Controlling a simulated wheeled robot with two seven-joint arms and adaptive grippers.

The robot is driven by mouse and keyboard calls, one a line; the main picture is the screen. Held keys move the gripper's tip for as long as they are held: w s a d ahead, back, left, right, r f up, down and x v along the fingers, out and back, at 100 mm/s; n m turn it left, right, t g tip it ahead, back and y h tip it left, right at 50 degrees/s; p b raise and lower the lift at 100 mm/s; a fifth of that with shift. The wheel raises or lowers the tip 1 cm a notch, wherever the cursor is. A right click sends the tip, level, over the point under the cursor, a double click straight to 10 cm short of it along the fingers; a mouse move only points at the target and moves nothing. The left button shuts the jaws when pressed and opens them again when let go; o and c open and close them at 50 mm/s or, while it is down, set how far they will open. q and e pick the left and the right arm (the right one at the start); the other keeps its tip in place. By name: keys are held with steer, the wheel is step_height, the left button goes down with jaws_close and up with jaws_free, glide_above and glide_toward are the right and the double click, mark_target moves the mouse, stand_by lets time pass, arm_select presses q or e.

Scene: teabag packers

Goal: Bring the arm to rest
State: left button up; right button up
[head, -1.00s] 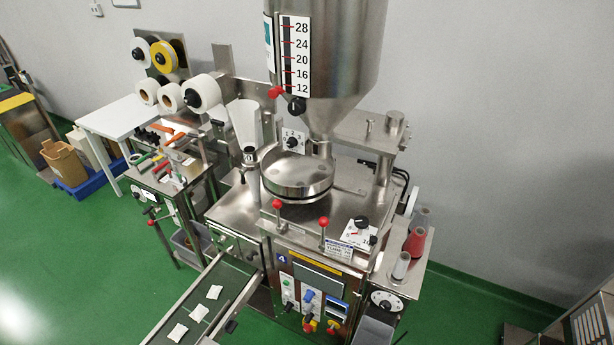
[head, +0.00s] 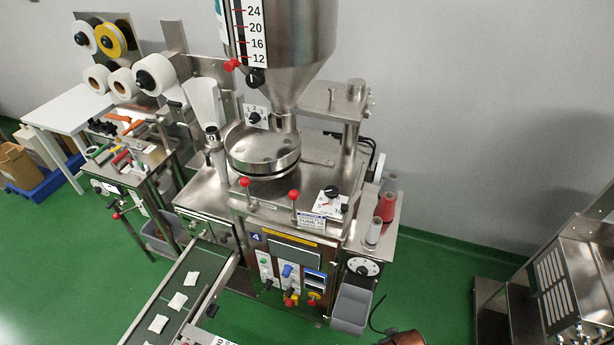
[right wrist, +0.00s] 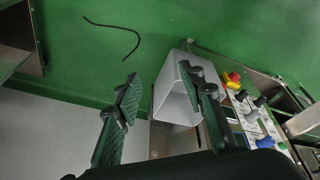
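My right gripper (right wrist: 162,86) shows in the right wrist view with its two dark ridged fingers apart. Nothing is held between them. Beyond the fingers are a grey bin (right wrist: 172,98) and the machine's control panel (right wrist: 252,120); I cannot tell how far off they are. In the head view neither gripper can be made out. The steel teabag packing machine (head: 290,215) stands in the middle, with its hopper (head: 295,50) above. The grey bin also shows in the head view (head: 350,308), at the machine's front right corner.
A conveyor (head: 150,300) with several white teabags runs out at the lower left. A white table (head: 65,110) stands at the back left, and a steel machine (head: 560,275) at the right. Green floor (head: 440,285) is clear between the machines. A copper-coloured round object (head: 405,338) is cut off at the bottom.

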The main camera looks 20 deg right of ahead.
steer(key=s+a+f+g+b, duration=0.1)
steer(key=s+f+b, duration=0.15)
steer(key=f, duration=1.25)
steer(key=s+f+b, duration=0.2)
steer(key=s+f, duration=0.2)
steer(key=f, duration=1.1)
steer(key=s+f+n+g+b, duration=0.1)
steer(key=s+f+b, duration=0.3)
steer(key=s+f, duration=1.1)
steer(key=shift+s+f+y, duration=0.3)
steer(key=shift+s, duration=0.55)
